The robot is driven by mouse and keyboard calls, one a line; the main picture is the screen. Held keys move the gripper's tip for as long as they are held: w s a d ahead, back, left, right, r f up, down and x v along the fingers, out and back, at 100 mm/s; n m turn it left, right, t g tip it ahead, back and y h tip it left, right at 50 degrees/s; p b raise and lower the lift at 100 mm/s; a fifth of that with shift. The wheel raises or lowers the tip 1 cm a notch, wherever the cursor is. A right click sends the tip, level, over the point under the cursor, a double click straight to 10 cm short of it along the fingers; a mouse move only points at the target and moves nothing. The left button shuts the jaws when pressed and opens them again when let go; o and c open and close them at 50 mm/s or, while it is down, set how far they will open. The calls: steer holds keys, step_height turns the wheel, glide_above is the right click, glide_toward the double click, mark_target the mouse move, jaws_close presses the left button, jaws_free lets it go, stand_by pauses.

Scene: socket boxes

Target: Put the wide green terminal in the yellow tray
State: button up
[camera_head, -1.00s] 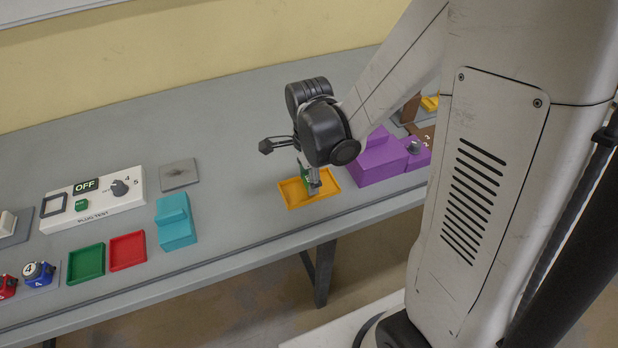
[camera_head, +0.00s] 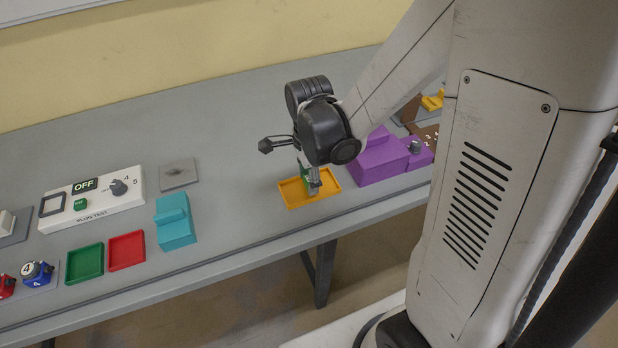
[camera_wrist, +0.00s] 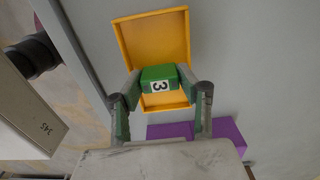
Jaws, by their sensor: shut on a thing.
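The wide green terminal (camera_wrist: 159,78) carries a white label with a 3 and sits between my fingertips in the wrist view. My gripper (camera_wrist: 160,90) is shut on it. In the head view my gripper (camera_head: 312,182) points down over the yellow tray (camera_head: 291,194), and only a sliver of green shows beside the fingers. The yellow tray also shows in the wrist view (camera_wrist: 151,35), with the terminal over its near half. I cannot tell whether the terminal touches the tray floor.
A purple box (camera_head: 376,162) stands close to the right of the tray. A teal box (camera_head: 175,225), a red tray (camera_head: 127,251), a green tray (camera_head: 85,264) and a white plug test panel (camera_head: 95,205) are to the left. The table's front edge runs below the tray.

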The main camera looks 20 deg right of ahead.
stand_by(0.4)
steer(key=o, duration=1.6)
steer(key=shift+r, duration=0.1)
steer(key=shift+r+p, duration=2.3)
steer(key=shift+r, duration=1.05)
